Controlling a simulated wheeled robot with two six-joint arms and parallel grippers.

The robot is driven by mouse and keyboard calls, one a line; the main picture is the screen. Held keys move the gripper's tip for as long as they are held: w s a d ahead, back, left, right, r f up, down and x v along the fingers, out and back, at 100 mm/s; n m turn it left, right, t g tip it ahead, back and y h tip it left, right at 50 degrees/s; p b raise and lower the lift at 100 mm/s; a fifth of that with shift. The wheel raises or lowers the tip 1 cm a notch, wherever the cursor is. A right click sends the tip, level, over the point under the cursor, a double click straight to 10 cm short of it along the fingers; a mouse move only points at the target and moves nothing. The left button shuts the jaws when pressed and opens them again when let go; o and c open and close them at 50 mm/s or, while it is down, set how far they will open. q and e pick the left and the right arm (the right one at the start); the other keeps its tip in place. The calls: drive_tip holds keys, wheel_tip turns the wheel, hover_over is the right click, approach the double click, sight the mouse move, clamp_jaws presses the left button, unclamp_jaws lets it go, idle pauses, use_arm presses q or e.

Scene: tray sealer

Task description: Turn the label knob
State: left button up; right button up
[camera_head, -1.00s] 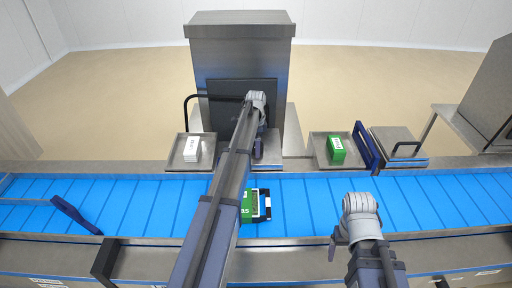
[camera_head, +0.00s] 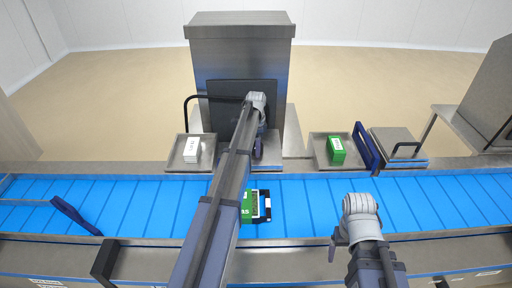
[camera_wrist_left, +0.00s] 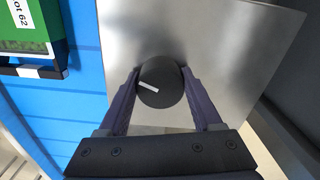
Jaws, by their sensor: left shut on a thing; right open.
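The label knob (camera_wrist_left: 160,84) is a round black knob with a white pointer mark, on a bare metal plate (camera_wrist_left: 225,45) in the left wrist view. The mark slants, running from the knob's middle toward the upper left. My left gripper (camera_wrist_left: 162,98) is shut on the knob, one finger on each side. In the head view, my left gripper (camera_head: 258,150) reaches far forward to the front of the metal machine (camera_head: 238,50), and the knob is hidden there. My right gripper (camera_head: 345,243) is open and empty above the near edge of the belt.
A blue conveyor belt (camera_head: 320,205) crosses the view and carries a green box (camera_head: 247,208) beside my left arm. A tray (camera_head: 178,158) with a white box (camera_head: 192,149) and a tray (camera_head: 322,160) with a green box (camera_head: 336,149) stand behind the belt.

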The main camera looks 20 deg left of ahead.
use_arm(q)
drive_tip(key=n, duration=0.5)
drive_tip(key=shift+s+d+n, duration=0.1)
drive_tip(key=shift+n, duration=0.3)
drive_tip(key=n, duration=0.5)
drive_tip(key=shift+d, duration=0.1)
drive_tip(key=n, duration=0.5)
drive_tip(key=shift+d+n, duration=0.1)
drive_tip(key=shift+n, duration=2.6)
drive_tip(key=o, duration=1.4)
drive_tip(key=shift+c, duration=0.2)
